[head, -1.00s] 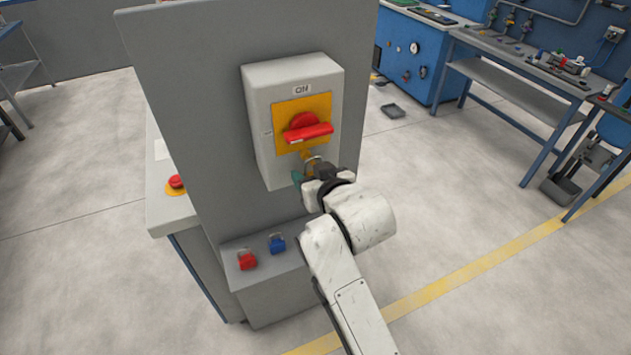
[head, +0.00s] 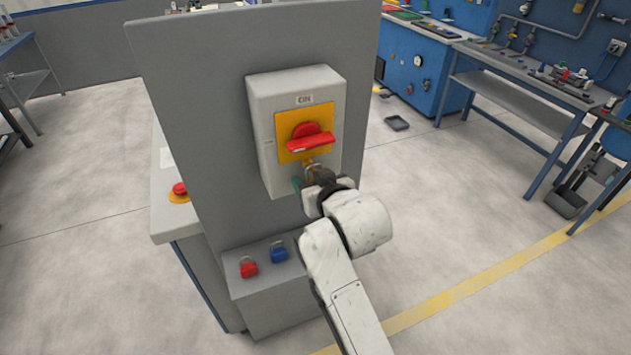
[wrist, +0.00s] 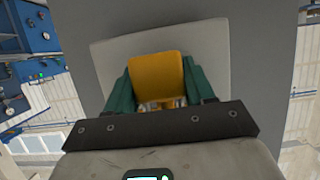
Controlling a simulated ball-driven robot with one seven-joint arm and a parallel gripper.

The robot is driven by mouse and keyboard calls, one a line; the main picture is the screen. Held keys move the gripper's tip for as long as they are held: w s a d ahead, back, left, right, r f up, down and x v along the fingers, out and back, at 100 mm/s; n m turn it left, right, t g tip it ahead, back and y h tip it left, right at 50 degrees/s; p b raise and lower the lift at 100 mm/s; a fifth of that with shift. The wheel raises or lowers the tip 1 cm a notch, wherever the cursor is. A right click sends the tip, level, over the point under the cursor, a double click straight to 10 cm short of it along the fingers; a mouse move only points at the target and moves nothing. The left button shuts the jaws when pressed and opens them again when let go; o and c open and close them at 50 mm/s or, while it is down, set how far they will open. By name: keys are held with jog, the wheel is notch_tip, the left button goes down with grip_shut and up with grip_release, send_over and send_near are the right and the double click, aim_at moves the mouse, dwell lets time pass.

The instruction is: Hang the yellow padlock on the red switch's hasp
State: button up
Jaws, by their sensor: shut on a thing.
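The red switch (head: 308,142) is a red rotary handle on a yellow plate on a light grey box, fixed to an upright grey panel. The yellow padlock (wrist: 157,75) is between the green fingers of my gripper (wrist: 158,85). In the head view, my gripper (head: 305,188) is just below the handle, in front of the lower part of the box. A small metal loop shows above the fingers, close under the handle. My gripper hides most of the padlock and the hasp area, so I cannot tell whether the shackle is through the hasp.
A red padlock (head: 248,267) and a blue padlock (head: 278,251) are on the grey ledge (head: 262,285) below the switch. A red emergency button (head: 180,189) is at the left of the panel. Workbenches stand at the back right; the floor between is mostly clear.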

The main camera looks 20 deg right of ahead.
jog(key=o, duration=0.9)
jog(key=shift+w+d, duration=0.2)
jog(key=shift+d, duration=0.2)
jog(key=shift+o, duration=0.9)
jog(key=shift+a+r, duration=0.1)
jog(key=shift+a, duration=0.2)
jog(key=shift+o, duration=0.5)
jog(key=shift+s+b, duration=0.35)
jog(key=shift+s, duration=0.2)
jog(key=b+v, duration=0.1)
jog(key=v, duration=0.9)
jog(key=s+d+f+g, duration=0.3)
jog(key=s+f, duration=0.3)
jog(key=f, duration=0.2)
jog(key=s+d+f+g, duration=0.3)
jog(key=s+f, duration=0.3)
jog(key=f, duration=0.3)
jog(key=s+d+f+g, duration=0.1)
jog(key=s+f+g, duration=0.2)
jog(key=s+f, duration=0.2)
jog(key=s+f+g, duration=0.3)
jog(key=s+f, duration=0.2)
jog(key=s, duration=0.6)
jog(key=shift+s+d+m+g, duration=0.3)
jog(key=shift+s+d, duration=0.1)
jog(key=shift+r, duration=0.1)
